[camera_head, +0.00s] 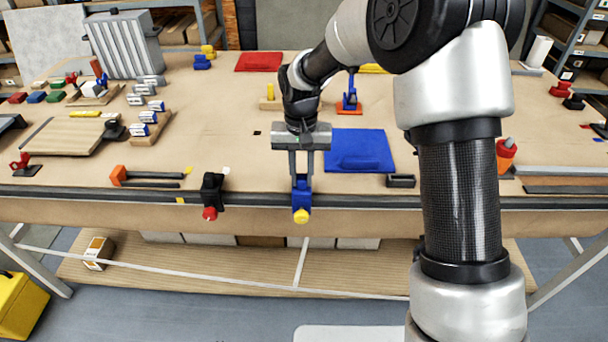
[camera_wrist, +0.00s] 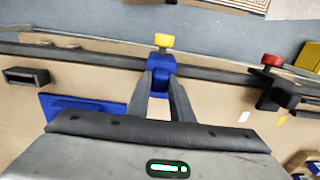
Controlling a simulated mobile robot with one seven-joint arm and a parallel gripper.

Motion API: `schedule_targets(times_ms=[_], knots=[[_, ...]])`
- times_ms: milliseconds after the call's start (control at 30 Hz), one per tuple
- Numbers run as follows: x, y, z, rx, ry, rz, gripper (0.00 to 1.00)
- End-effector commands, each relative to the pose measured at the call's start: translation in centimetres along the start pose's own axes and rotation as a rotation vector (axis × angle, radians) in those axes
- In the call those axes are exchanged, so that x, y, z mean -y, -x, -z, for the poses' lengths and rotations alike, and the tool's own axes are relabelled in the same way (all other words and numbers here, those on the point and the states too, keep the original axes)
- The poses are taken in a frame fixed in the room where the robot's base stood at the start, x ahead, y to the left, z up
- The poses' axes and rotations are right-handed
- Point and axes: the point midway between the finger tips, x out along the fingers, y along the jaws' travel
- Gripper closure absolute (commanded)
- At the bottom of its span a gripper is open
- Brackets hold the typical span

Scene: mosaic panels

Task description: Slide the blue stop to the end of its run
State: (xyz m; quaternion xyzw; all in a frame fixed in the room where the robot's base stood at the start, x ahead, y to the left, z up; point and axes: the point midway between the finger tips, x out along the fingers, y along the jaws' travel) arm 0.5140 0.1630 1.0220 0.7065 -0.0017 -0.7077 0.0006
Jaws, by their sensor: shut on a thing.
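The blue stop (camera_head: 301,199), with a yellow knob (camera_head: 301,216) on its front, sits on the dark rail (camera_head: 258,200) along the table's front edge. My gripper (camera_head: 302,182) reaches down from above and is shut on the blue stop. The wrist view shows the two fingers on either side of the blue stop (camera_wrist: 161,68), its yellow knob (camera_wrist: 164,41) beyond them. A black stop with a red knob (camera_head: 211,195) sits on the same rail to the left in the head view. In the wrist view this black stop (camera_wrist: 277,88) is to the right.
A blue mat (camera_head: 359,148) lies just behind and right of the gripper. A small black block (camera_head: 401,181) lies behind the rail farther right. An orange-headed hammer (camera_head: 145,176) lies at the left. The rail between the two stops looks clear.

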Motion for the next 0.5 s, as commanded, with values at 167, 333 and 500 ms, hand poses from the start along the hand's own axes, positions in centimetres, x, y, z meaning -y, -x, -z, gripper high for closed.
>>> schedule_targets(times_ms=[167, 333, 500], knots=[[0.52, 0.16, 0.04, -0.004, 0.003, 0.008, 0.61], [0.36, 0.10, 0.03, -0.003, 0.002, 0.006, 0.61], [0.30, 0.65, 0.07, -0.004, 0.002, 0.005, 0.61]])
